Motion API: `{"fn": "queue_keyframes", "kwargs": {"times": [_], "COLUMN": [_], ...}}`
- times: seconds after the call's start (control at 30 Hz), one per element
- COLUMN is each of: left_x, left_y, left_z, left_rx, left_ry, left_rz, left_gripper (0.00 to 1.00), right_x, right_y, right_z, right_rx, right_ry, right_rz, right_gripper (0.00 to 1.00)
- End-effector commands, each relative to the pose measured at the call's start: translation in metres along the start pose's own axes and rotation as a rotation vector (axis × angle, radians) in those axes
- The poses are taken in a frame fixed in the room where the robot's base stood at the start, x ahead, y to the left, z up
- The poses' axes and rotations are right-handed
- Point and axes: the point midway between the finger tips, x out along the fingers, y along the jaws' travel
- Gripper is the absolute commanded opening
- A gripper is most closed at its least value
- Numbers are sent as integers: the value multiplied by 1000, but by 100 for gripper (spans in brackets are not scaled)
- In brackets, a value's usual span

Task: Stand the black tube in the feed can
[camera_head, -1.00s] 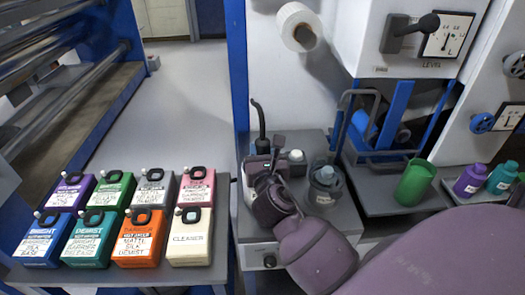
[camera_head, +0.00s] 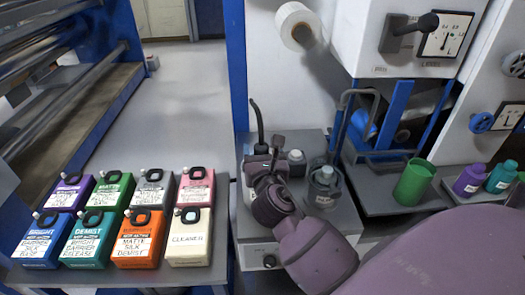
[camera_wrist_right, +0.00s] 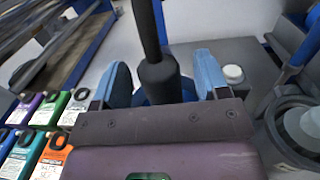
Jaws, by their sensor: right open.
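The black tube (camera_head: 257,118) stands upright over the grey cabinet top, its upper end bent; its foot is hidden behind my right gripper (camera_head: 264,152). In the right wrist view the tube's thick lower part (camera_wrist_right: 158,78) lies between the two blue fingers of my right gripper (camera_wrist_right: 162,78), which are apart with gaps on both sides. A dark grey round can (camera_head: 323,190) with a pale blue-capped bottle in it stands to the right; it also shows in the wrist view (camera_wrist_right: 282,140). I cannot tell whether this is the feed can. My left gripper is out of view.
Several coloured canisters (camera_head: 138,235) stand in two rows at left. A small white-capped bottle (camera_head: 296,163) stands between gripper and can. A bent metal frame (camera_head: 375,110) rises behind the can. A green cup (camera_head: 414,182) and purple and teal bottles (camera_head: 470,180) stand at right.

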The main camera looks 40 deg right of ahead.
Motion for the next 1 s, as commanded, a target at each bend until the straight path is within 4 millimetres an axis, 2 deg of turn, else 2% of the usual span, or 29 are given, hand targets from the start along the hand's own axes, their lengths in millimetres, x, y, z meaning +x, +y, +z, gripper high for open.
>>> {"fn": "queue_keyframes", "kwargs": {"times": [0.03, 0.1, 0.27, 0.7, 0.83, 1.0], "left_x": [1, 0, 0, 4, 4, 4], "left_y": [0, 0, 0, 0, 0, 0], "left_z": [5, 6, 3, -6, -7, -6], "left_rx": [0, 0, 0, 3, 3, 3], "left_ry": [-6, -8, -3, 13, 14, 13], "left_rz": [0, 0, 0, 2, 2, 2], "left_gripper": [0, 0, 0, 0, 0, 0], "right_x": [-4, -6, -21, -94, -105, -110], "right_y": [1, 1, 0, -1, 0, -1], "right_z": [-23, -23, -21, -4, -1, 1], "right_rx": [-3, -3, -2, 0, 0, 1], "right_ry": [47, 47, 44, 9, 3, -1], "right_rz": [-1, -1, -1, -1, 0, 0], "right_gripper": [68, 68, 68, 68, 68, 68]}}
